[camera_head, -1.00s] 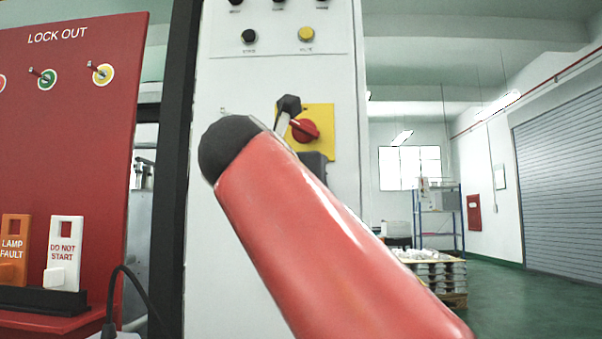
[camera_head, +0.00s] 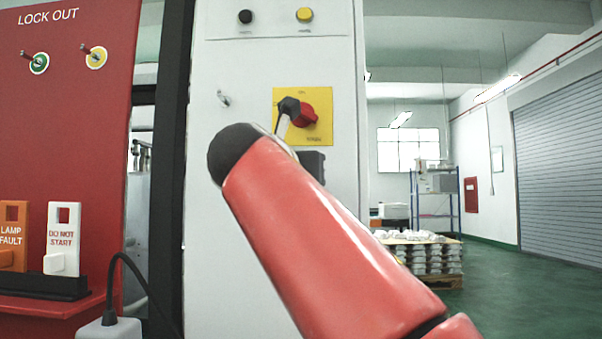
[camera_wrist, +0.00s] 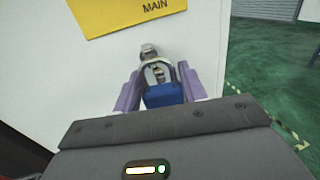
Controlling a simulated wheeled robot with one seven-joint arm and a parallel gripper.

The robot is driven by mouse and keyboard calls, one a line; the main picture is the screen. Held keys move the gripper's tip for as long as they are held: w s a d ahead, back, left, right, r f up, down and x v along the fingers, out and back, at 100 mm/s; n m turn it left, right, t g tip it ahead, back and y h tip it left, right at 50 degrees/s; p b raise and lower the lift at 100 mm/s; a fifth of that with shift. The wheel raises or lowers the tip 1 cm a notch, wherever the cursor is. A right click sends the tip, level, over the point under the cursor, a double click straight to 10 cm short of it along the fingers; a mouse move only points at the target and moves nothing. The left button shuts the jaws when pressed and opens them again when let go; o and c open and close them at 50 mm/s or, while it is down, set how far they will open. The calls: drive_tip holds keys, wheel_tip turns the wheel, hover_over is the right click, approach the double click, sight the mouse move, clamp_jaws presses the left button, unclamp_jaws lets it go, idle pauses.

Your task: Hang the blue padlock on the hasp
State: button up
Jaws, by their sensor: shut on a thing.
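The blue padlock (camera_wrist: 163,95) is between the two purple fingers of my gripper (camera_wrist: 161,92) in the wrist view. Its silver shackle points up, toward the white cabinet face. A small metal fitting (camera_wrist: 148,50), perhaps the hasp, shows at the top of the shackle, below a yellow plate. I cannot tell whether the shackle is around it or only in front of it. In the head view my red arm covers this area, and the padlock and fingers are hidden. The yellow plate (camera_head: 321,101) carries a red rotary switch (camera_head: 305,108).
A red lockout board (camera_head: 75,130) with tags stands at left. A grey plug with a black cable (camera_head: 110,328) is low in front. The white cabinet (camera_head: 228,250) fills the middle. A pallet of castings (camera_head: 425,262) and open green floor lie at right.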

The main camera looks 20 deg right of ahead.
idle(0.3)
drive_tip(key=o, duration=1.1)
drive_tip(key=b+v, duration=0.2)
drive_tip(key=v, duration=0.6)
